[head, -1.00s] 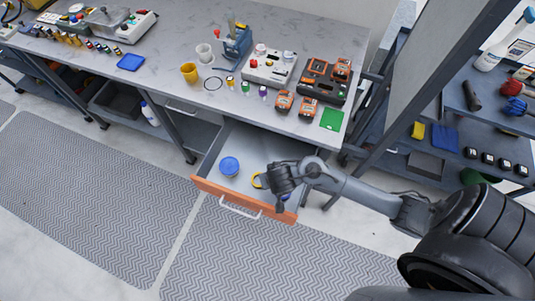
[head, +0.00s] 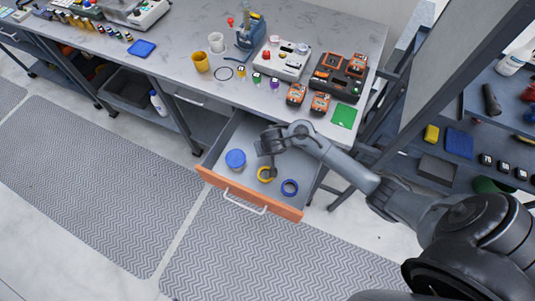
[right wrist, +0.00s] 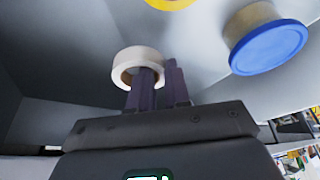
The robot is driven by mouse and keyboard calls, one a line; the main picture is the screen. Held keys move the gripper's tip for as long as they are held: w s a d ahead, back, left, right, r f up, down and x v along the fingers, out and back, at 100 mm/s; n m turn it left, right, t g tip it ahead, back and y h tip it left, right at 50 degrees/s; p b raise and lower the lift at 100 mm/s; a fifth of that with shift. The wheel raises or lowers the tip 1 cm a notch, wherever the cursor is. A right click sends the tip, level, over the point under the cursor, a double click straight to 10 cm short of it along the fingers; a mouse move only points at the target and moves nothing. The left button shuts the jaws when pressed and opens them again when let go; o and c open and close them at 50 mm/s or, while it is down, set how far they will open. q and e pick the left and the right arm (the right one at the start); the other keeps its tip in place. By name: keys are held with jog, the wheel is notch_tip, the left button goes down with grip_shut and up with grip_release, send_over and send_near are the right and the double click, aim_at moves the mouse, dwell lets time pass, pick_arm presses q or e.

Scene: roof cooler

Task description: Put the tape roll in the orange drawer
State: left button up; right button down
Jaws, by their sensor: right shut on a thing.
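The orange-fronted drawer (head: 240,193) is pulled open under the workbench. My right gripper (head: 272,168) reaches down into it from above, near its middle. In the right wrist view my right gripper (right wrist: 160,82) is shut on the wall of a white tape roll (right wrist: 126,58), one finger at its hole and the other outside. In the head view I cannot make out the white roll, which the gripper seems to hide. Whether it touches the drawer floor is unclear. My left gripper is not in view.
The benchtop (head: 185,40) above carries cups, tools and batteries. A shelf unit (head: 450,120) stands at right.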

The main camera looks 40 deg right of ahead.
notch_tip(320, 180, down, 3)
jog(key=shift+d+f+b, duration=0.1)
jog(key=shift+f+b, duration=0.05)
jog(key=shift+b, duration=0.85)
jog(key=shift+f, duration=0.15)
jog(key=c, duration=1.1)
grip_release()
